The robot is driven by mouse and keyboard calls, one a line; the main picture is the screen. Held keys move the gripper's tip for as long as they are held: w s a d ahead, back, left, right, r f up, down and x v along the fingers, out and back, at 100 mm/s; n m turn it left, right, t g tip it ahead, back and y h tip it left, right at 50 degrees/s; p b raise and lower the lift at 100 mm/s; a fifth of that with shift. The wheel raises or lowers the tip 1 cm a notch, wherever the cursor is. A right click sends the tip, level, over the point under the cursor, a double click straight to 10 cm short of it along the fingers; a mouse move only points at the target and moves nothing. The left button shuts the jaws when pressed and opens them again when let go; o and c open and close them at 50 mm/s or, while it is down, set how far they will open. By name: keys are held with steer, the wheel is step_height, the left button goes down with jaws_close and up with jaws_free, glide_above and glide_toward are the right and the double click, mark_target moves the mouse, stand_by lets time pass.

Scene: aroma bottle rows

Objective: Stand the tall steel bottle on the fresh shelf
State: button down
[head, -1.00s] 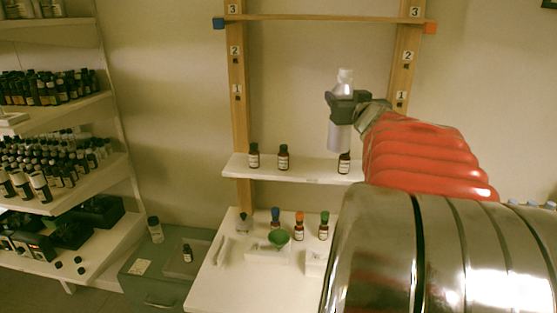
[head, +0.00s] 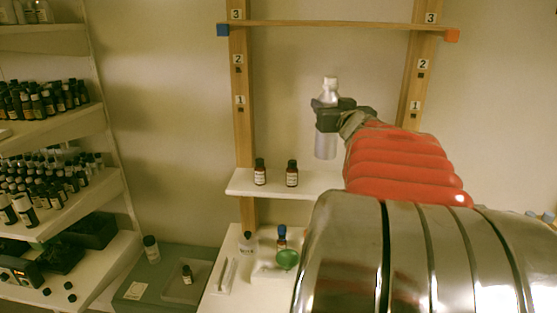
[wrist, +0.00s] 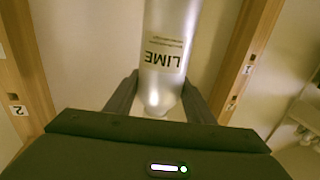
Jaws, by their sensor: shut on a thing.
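My gripper (head: 327,115) is shut around the tall steel bottle (head: 325,146), which is silvery with a pale cap and stands upright in the air. In the wrist view the bottle (wrist: 165,75) shows a LIME label, upside down in that picture, between the two fingers (wrist: 158,98). In the head view the bottle is above the lower white shelf (head: 240,186) and below the upper shelf (head: 330,25). The lower shelf holds two dark bottles (head: 260,172) (head: 292,173) on its left part; my arm hides its right part. I cannot read which shelf is the fresh one.
Wooden uprights (head: 243,130) (head: 411,110) with numbered holes flank the shelves. The upper shelf looks bare, with blue and orange ends. A full bottle rack (head: 60,215) stands left.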

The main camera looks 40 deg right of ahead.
mark_target(330, 142)
steer(key=shift+f, duration=2.7)
steer(key=shift+f, duration=1.95)
steer(key=c, duration=0.8)
jaws_free()
steer(key=shift+f, duration=0.1)
steer(key=shift+s, duration=0.1)
